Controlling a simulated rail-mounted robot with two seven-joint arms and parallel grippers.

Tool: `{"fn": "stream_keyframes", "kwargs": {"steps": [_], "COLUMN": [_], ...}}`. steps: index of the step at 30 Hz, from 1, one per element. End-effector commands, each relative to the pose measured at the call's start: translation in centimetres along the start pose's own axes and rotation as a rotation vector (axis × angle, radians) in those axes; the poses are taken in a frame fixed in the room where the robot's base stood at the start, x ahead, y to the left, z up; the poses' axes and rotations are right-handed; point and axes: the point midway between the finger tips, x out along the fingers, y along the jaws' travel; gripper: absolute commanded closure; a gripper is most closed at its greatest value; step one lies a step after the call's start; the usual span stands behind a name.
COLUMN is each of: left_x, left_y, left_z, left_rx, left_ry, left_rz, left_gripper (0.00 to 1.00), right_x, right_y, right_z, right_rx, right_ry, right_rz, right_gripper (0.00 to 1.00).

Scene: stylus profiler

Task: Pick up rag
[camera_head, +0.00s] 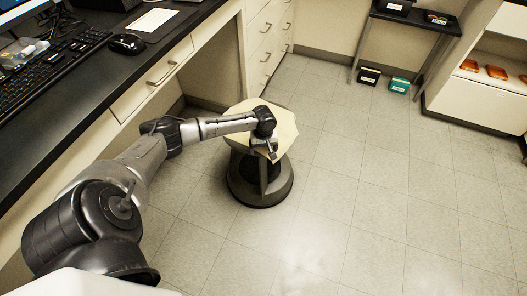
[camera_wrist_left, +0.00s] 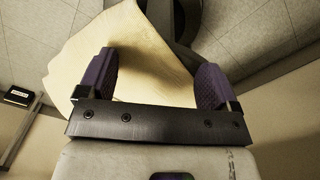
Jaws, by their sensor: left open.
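The rag (camera_head: 284,128) is a pale yellow cloth spread over the top of a dark round-based stool (camera_head: 262,190). My left gripper (camera_head: 272,152) is at the near right part of the rag in the head view, its arm reaching across from the left. In the left wrist view, my left gripper (camera_wrist_left: 155,78) is open, with its two purple-padded fingers apart and the rag (camera_wrist_left: 150,50) showing between and beyond them. No cloth is visibly pinched. I cannot tell whether the fingers touch it. My right gripper is not in view.
A black-topped desk (camera_head: 85,95) with a keyboard (camera_head: 45,75) and mouse (camera_head: 127,43) runs along the left, with drawers (camera_head: 262,40) beyond. A small dark table (camera_head: 415,20) and white shelves (camera_head: 490,90) stand at the far right. The tiled floor right of the stool is clear.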

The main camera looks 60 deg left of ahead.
Motion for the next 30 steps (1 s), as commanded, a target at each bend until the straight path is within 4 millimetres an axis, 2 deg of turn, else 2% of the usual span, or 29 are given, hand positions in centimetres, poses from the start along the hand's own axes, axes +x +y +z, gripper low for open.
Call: {"fn": "stream_keyframes", "kwargs": {"steps": [30], "left_x": [0.2], "left_y": [-0.07], "left_z": [0.12], "left_rx": [0.001], "left_ry": [-0.002], "left_rz": [-0.003], "left_gripper": [0.64], "right_x": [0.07], "right_y": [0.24], "right_z": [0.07], "right_rx": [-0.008], "right_ry": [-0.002], "right_rz": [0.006], "right_gripper": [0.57]}}
